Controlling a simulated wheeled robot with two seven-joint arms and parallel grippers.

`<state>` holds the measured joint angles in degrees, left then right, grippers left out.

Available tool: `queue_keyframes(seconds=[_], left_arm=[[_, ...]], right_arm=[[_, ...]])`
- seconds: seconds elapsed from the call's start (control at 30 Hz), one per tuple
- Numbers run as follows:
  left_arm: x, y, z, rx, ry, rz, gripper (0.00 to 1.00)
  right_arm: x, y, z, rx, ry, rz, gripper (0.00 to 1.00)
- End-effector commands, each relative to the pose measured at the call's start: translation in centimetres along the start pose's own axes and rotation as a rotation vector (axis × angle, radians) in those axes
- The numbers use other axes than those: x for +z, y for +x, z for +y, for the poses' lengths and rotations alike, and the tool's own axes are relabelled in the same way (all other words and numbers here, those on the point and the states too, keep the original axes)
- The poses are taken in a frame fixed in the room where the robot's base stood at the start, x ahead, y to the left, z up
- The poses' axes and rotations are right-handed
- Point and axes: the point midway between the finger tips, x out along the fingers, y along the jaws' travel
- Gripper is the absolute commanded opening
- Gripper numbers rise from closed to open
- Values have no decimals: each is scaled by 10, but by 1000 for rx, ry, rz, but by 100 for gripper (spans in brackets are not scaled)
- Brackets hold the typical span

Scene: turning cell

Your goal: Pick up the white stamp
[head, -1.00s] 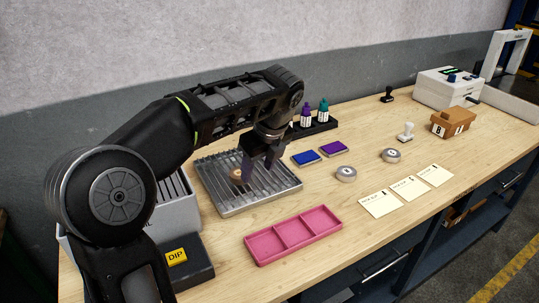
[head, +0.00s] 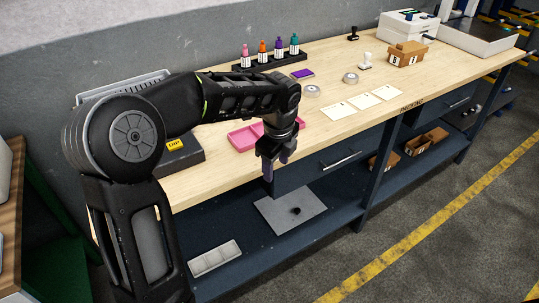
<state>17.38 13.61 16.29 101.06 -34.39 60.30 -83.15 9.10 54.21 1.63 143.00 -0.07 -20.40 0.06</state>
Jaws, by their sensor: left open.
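The white stamp (head: 366,61) stands upright on the wooden bench top, right of the middle, just left of a brown box. My left gripper (head: 274,168) hangs pointing down in front of the bench's front edge, well to the left of and nearer than the stamp. It is open, with nothing seen between its fingers. The stamp is in plain sight and apart from the gripper. My right gripper is not in view.
A pink tray (head: 240,138) lies partly behind my left arm. Two round tins (head: 350,78), a purple ink pad (head: 302,74) and cream cards (head: 362,101) lie near the stamp. A black stamp (head: 352,34) and the brown box (head: 407,54) stand behind and beside it.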

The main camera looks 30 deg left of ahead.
Motion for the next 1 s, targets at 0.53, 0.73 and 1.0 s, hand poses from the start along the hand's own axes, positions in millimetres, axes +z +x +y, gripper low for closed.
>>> queue_keyframes(seconds=[0.53,0.73,1.0], left_arm=[[-145,138,39,89,-465,305,53],[-239,210,114,265,-958,426,53],[-297,262,241,459,-1694,334,53]], right_arm=[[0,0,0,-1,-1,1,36],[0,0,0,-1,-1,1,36],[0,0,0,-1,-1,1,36]])
